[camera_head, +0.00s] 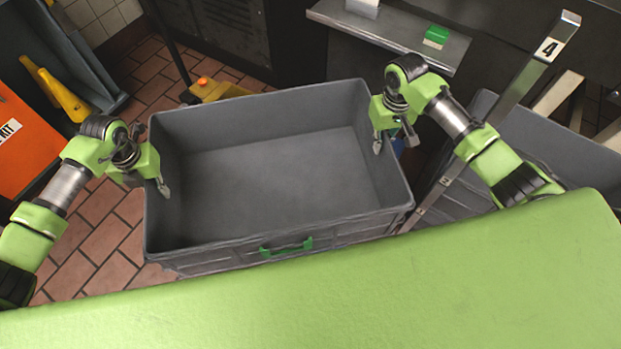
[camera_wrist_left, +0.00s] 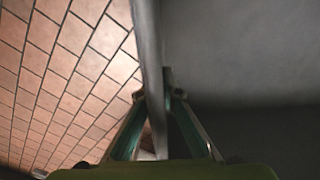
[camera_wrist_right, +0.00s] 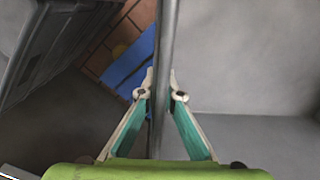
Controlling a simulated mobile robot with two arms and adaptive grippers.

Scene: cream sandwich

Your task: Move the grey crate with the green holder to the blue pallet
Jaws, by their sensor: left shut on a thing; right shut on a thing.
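The grey crate (camera_head: 270,235) is empty and has a green holder (camera_head: 287,247) on its near side. My left gripper (camera_head: 160,185) is shut on the crate's left wall; in the left wrist view its fingers (camera_wrist_left: 160,95) straddle the rim. My right gripper (camera_head: 383,140) is shut on the crate's right wall; in the right wrist view its fingers (camera_wrist_right: 160,90) pinch the rim (camera_wrist_right: 165,50). A blue surface (camera_wrist_right: 132,65), perhaps the blue pallet, shows below the crate's right wall in the right wrist view. The crate hides most of the floor under it.
A metal post (camera_head: 500,110) marked 4 and another grey crate (camera_head: 545,150) stand at the right. A yellow object (camera_head: 215,90) is behind the crate. An orange box (camera_head: 25,145) is at the left. A metal shelf (camera_head: 395,35) is at the back. Tiled floor (camera_head: 100,235) is bare at left.

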